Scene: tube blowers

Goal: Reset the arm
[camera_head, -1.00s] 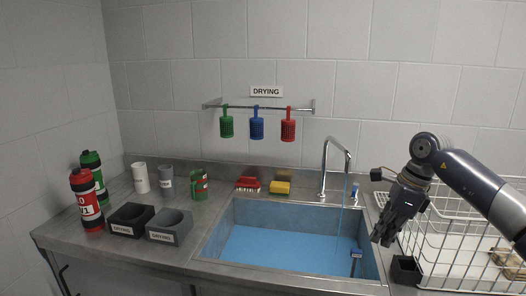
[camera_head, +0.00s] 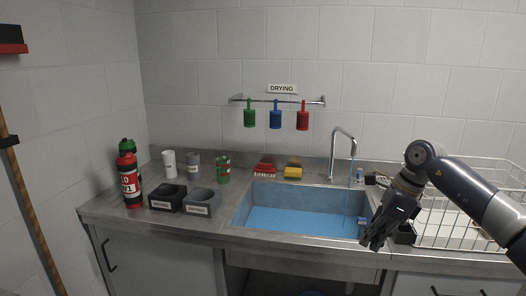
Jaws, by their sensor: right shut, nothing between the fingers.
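My right arm comes in from the right of the head view. Its dark gripper (camera_head: 372,238) points down at the sink's right front corner, empty, with its fingers together. It hides part of the sink's right wall and the counter behind it. My left gripper is not in view.
The blue sink (camera_head: 290,220) is under a running tap (camera_head: 346,133). A white wire rack (camera_head: 465,235) stands right. Bottles (camera_head: 130,182), cups and two drying holders (camera_head: 168,198) stand left. Red and yellow brushes (camera_head: 293,172) lie behind the sink. Three coloured items hang from the rail (camera_head: 290,101).

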